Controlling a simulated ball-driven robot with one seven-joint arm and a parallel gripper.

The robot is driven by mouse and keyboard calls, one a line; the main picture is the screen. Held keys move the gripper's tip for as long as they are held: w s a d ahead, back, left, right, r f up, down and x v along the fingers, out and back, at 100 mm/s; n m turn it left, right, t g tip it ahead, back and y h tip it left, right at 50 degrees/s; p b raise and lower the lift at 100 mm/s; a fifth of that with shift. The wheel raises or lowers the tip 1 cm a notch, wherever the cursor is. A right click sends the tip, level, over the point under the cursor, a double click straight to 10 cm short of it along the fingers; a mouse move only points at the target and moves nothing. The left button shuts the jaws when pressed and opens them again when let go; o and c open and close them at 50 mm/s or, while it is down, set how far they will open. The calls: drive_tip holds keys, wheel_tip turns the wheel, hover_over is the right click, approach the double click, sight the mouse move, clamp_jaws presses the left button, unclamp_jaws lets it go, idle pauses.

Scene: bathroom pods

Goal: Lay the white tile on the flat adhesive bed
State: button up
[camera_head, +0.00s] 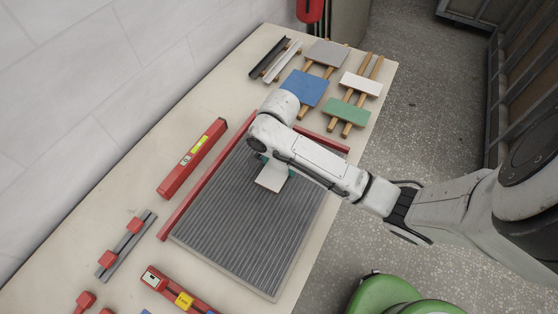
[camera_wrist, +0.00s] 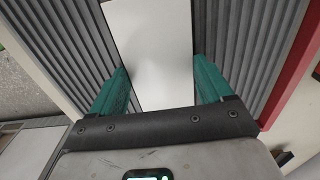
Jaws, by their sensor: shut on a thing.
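A white tile (camera_head: 271,180) is held in my gripper (camera_head: 276,166) over the grey ribbed adhesive bed (camera_head: 238,225), near its upper middle. In the wrist view, the white tile (camera_wrist: 150,40) fills the gap between the green fingers of my gripper (camera_wrist: 160,82), which is shut on its side edges. Grey ribs of the adhesive bed (camera_wrist: 240,40) show on both sides of the tile. I cannot tell whether the tile touches the ribs. My wrist hides part of the bed's far end in the head view.
Red rails (camera_head: 205,178) edge the bed's left and far sides. A red level (camera_head: 192,158) lies left of it. Blue (camera_head: 305,87), grey (camera_head: 327,53), green (camera_head: 347,111) and another white tile (camera_head: 361,84) rest on wooden slats beyond. A red tool (camera_head: 178,291) lies at the near end.

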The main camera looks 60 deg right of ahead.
sight(279, 166)
idle(0.4)
drive_tip(key=o, duration=1.1)
drive_tip(key=shift+r+p, duration=2.25)
drive_tip(key=shift+r, duration=0.75)
